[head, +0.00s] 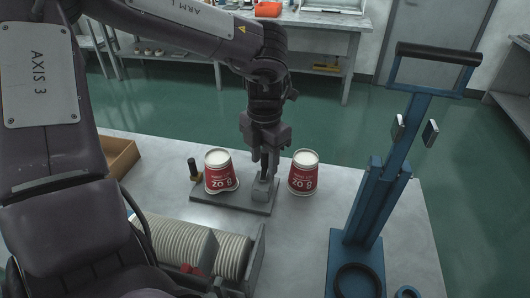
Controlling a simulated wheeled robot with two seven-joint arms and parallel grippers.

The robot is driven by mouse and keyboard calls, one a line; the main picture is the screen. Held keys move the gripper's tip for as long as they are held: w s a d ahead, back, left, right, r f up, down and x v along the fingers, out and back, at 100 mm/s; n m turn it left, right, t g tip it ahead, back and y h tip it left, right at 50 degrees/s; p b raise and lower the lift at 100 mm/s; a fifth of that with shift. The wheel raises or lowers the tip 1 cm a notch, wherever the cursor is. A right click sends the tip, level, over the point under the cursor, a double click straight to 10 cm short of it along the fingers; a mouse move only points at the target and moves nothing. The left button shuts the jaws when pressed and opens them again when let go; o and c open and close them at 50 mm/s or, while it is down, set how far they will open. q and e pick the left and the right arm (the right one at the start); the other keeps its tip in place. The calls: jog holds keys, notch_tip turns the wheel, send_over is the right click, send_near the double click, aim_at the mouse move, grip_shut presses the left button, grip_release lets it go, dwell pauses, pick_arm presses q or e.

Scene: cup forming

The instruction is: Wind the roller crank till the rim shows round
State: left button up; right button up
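A red and white paper cup (221,172) stands on a grey base plate (234,207), its print upside down and its wider end down. Its lower edge looks uneven, with a pale lip at the front left. A black upright handle (192,168) with a yellowish foot stands at the plate's left end; it looks like the crank. My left gripper (265,166) points down right of this cup, over a small grey block (263,188). Something dark shows between its fingers; whether they grip it I cannot tell. My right gripper is out of view.
A similar cup (303,173) stands on the table (290,235) right of the plate. A rack of nested pale cups (190,245) lies front left. A tall blue stand (372,200) with a black bar handle rises at right. An open brown box (119,155) sits at left.

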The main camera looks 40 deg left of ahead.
pick_arm(q)
jog(key=shift+w, duration=0.1)
jog(key=shift+w+d+r, duration=0.1)
jog(key=shift+r, duration=0.1)
notch_tip(320, 180, up, 7)
jog(key=shift+r+b, duration=0.2)
jog(key=shift+b, duration=0.1)
dwell(0.3)
